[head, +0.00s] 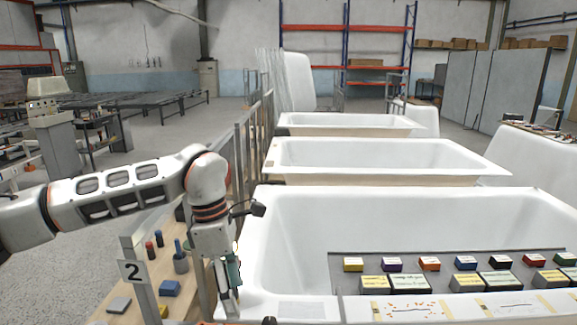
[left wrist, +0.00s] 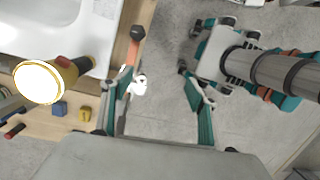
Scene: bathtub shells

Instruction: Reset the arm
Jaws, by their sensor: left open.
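My left arm reaches in from the left of the head view and bends down at the wrist. My left gripper (head: 229,285) points down beside the near left corner of the front bathtub (head: 260,205), close to the wooden side table. In the left wrist view, the left gripper (left wrist: 160,85) has its fingers wide apart with nothing held between them. Grey floor and the wooden table edge show behind the fingers. A small white item (left wrist: 138,84) appears by the left finger; I cannot tell whether it touches. My right gripper is not in view.
The wooden side table (head: 143,268) holds a blue block (head: 170,288) and several small tools. A yellow lit flashlight (left wrist: 40,82) shows in the left wrist view. A railing runs along the tubs' left side.

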